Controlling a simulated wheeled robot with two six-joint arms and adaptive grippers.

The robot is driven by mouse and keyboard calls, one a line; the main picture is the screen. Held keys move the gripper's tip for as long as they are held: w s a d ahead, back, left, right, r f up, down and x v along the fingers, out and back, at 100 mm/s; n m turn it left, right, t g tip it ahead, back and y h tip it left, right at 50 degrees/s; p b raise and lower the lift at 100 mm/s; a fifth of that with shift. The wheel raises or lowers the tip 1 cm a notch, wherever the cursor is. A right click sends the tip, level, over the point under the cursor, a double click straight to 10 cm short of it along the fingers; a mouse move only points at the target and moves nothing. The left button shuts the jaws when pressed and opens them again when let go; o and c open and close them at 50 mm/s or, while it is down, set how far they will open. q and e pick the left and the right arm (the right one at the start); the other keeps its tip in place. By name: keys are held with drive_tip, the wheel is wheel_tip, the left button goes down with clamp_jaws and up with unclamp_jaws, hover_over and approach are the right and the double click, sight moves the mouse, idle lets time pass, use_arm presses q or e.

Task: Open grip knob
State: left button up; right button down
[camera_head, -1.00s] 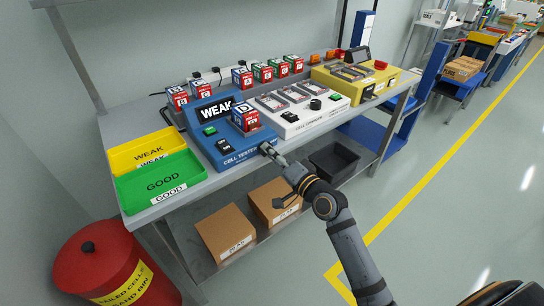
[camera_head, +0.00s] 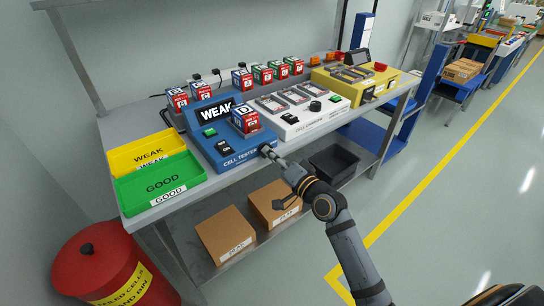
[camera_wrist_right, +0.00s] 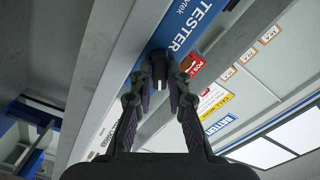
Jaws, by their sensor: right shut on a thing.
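The blue cell tester (camera_head: 222,150) stands on the bench, with its screen (camera_head: 215,110) reading WEAK. A cell block marked D (camera_head: 245,121) sits on its top. My right gripper (camera_head: 268,152) reaches the tester's front face near its lower right corner. In the right wrist view, the fingers (camera_wrist_right: 160,68) come together on the small dark grip knob (camera_wrist_right: 158,54), which they largely hide. The gripper is shut on the knob. My left gripper is not in view.
A white cell charger (camera_head: 295,115) and a yellow machine (camera_head: 358,90) stand to the right. Green (camera_head: 160,187) and yellow (camera_head: 148,153) trays lie to the left. Several cell blocks line the back. Cardboard boxes (camera_head: 226,232) and a dark bin (camera_head: 334,163) sit below.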

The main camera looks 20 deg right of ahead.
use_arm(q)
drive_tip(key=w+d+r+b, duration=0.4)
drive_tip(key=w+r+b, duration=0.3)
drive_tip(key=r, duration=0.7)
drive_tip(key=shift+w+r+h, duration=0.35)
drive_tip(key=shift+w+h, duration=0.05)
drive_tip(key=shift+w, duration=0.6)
use_arm(e)
drive_tip(key=shift+f+n, duration=0.1)
drive_tip(key=shift+n, duration=5.8)
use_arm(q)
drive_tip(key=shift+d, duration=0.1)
use_arm(e)
drive_tip(key=c, duration=1.3)
unclamp_jaws()
